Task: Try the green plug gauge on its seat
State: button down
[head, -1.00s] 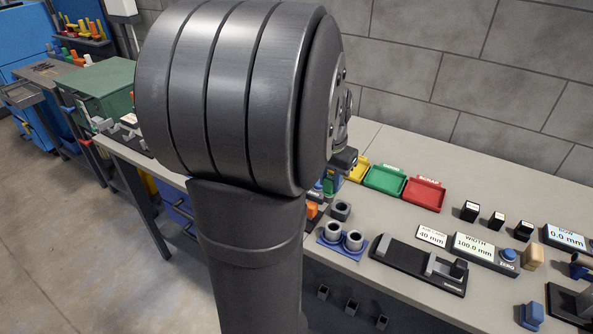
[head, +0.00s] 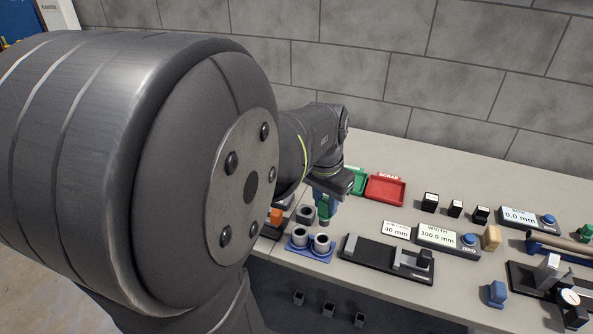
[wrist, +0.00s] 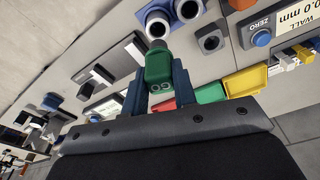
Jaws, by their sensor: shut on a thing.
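The green plug gauge (wrist: 159,68) is held between the two blue fingers of my gripper (wrist: 158,82), its grey tip pointing away from the gripper. In the head view the green plug (head: 323,207) hangs below my gripper (head: 322,196), just behind a blue base (head: 318,252) with two grey ring seats. One ring (head: 300,236) is on the left and the other (head: 321,243) on the right. In the wrist view the tip appears close to one ring (wrist: 157,26). The tip is outside the ring openings; the exact gap is hard to tell.
A grey block with a hole (wrist: 210,41) stands beside the base. A black fixture (head: 388,262), a width display (head: 437,237) and a 40 mm card (head: 396,230) are to the right. The red scrap tray (head: 385,189) lies behind. The bench's front edge is close.

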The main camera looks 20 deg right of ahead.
aim_at(324, 215)
jog(key=shift+f, duration=2.25)
jog(key=shift+f, duration=2)
dwell(0.3)
jog(key=c, duration=1.1)
grip_release()
jog(key=r, duration=0.5)
jog(key=a+r, duration=0.1)
jog(key=r, duration=0.5)
jog(key=s+r, duration=0.1)
jog(key=r, duration=0.5)
jog(key=shift+a+r, duration=0.15)
jog(key=shift+a, duration=0.25)
